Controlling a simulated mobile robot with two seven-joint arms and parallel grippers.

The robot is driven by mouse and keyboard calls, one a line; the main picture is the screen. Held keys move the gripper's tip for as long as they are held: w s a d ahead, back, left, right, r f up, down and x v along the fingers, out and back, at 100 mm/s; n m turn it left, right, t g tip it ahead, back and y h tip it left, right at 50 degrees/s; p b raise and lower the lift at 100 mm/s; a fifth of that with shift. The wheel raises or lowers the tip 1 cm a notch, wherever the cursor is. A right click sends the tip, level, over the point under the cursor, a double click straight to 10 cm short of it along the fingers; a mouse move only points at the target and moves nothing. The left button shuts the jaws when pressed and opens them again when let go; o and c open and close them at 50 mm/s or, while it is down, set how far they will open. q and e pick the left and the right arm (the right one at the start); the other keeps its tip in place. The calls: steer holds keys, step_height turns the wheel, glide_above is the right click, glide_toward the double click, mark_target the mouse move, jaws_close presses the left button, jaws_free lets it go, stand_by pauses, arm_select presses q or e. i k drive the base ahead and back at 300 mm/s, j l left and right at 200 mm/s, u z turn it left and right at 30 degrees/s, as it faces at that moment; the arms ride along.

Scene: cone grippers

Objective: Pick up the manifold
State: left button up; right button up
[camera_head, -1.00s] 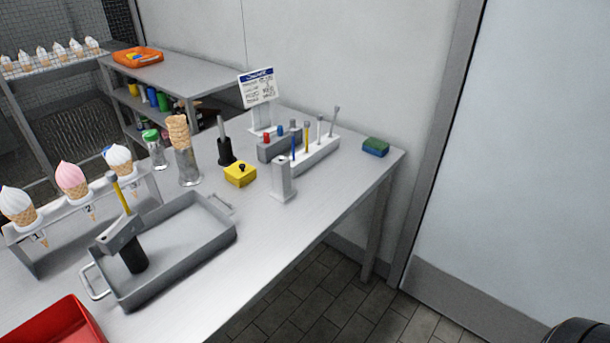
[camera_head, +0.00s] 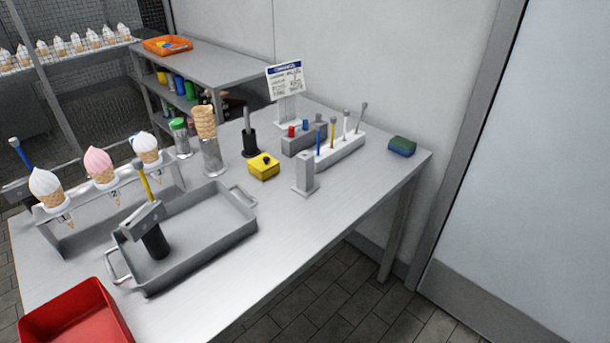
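I cannot be sure which thing is the manifold. A grey block (camera_head: 298,143) with a red and a blue knob on top stands near the back of the steel table (camera_head: 300,230), behind a pale rack (camera_head: 342,154) of upright tools. Another candidate is a grey block (camera_head: 140,222) with a yellow-tipped stick, on a black cylinder (camera_head: 155,242) standing in a grey tray (camera_head: 200,252). Neither of my grippers shows in the head view.
A red bin (camera_head: 75,318) is at the front left. A cone holder (camera_head: 75,238) with three cones, a yellow box (camera_head: 264,168), a small grey stand (camera_head: 304,176) and a sponge (camera_head: 402,146) share the table. The table's front right is clear.

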mark_target(305, 187)
steer(key=i+l, duration=0.55)
steer(key=l, duration=0.15)
steer(key=i+l+u, duration=0.35)
steer(key=l+u, duration=0.2)
steer(key=l, duration=0.15)
